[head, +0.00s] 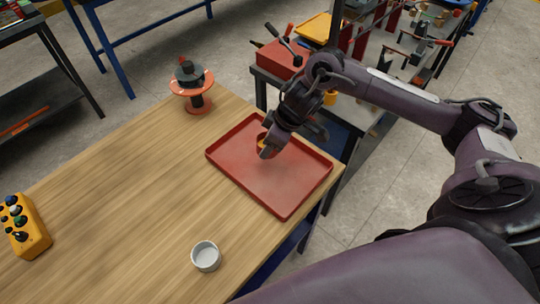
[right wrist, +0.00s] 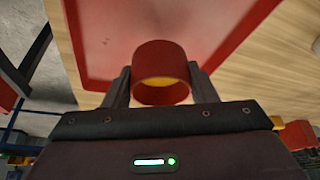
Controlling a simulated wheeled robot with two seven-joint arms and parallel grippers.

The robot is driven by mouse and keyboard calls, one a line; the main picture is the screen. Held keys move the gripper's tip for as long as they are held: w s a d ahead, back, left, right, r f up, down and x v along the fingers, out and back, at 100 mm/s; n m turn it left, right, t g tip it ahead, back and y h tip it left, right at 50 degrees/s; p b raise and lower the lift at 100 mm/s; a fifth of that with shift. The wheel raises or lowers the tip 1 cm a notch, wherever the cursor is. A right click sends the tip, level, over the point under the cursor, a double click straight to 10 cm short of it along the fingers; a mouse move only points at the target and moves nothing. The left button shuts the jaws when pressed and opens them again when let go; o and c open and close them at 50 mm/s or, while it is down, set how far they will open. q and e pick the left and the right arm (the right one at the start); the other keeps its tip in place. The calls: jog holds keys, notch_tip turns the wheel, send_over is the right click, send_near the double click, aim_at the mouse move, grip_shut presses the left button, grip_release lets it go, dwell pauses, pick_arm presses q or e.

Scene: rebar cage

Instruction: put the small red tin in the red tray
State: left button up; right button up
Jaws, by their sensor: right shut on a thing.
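The small red tin (right wrist: 161,66) shows in the right wrist view between the two fingers of my right gripper (right wrist: 160,88), which is shut on it. Its yellow inside shows at the near end. In the head view my right gripper (head: 268,148) is over the upper-left part of the red tray (head: 285,213), and the tin is mostly hidden there. The tray lies flat at the right end of the wooden table. I cannot tell whether the tin touches the tray floor. My left gripper is not in view.
A white cup (head: 206,256) stands at the table's front edge. A yellow control box (head: 25,226) lies at the left. A red stand with a dark object (head: 192,88) is at the back. The middle of the table (head: 120,180) is clear. A cluttered bench stands behind the tray.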

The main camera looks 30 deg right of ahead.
aim_at(270, 164)
jog(key=shift+f, duration=0.85)
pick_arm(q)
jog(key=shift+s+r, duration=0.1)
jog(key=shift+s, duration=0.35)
pick_arm(e)
jog(key=shift+f, duration=2.15)
jog(key=shift+f, duration=0.1)
jog(key=o, duration=1)
jog(key=shift+o, duration=0.2)
jog(key=shift+r, duration=0.2)
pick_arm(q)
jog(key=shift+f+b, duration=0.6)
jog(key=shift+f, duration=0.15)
pick_arm(e)
jog(key=v, duration=1.2)
jog(key=shift+s+f, duration=0.1)
jog(key=shift+f, duration=0.05)
